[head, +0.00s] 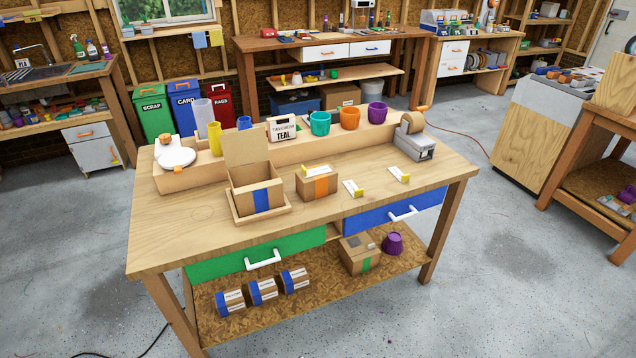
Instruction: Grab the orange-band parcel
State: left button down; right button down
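The orange-band parcel (317,185) is a small closed brown carton with an orange stripe down its front and a pale label on top. It sits upright on the wooden workbench (185,230) near the middle. To its left, apart from it, an open-flapped carton with a blue band (262,199) stands in a shallow wooden tray (239,217). A green-band parcel (362,255) lies on the shelf below. Neither of my grippers is in the head view.
Small yellow-and-white cards (353,188) lie right of the parcel, with a tape dispenser (415,140) behind them. Cups, including an orange one (350,118), line the back. The front bench top is clear. A blue drawer (375,217) and green drawer (230,263) sit below, both shut.

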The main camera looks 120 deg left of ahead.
aim_at(309, 189)
jog(key=u, duration=4)
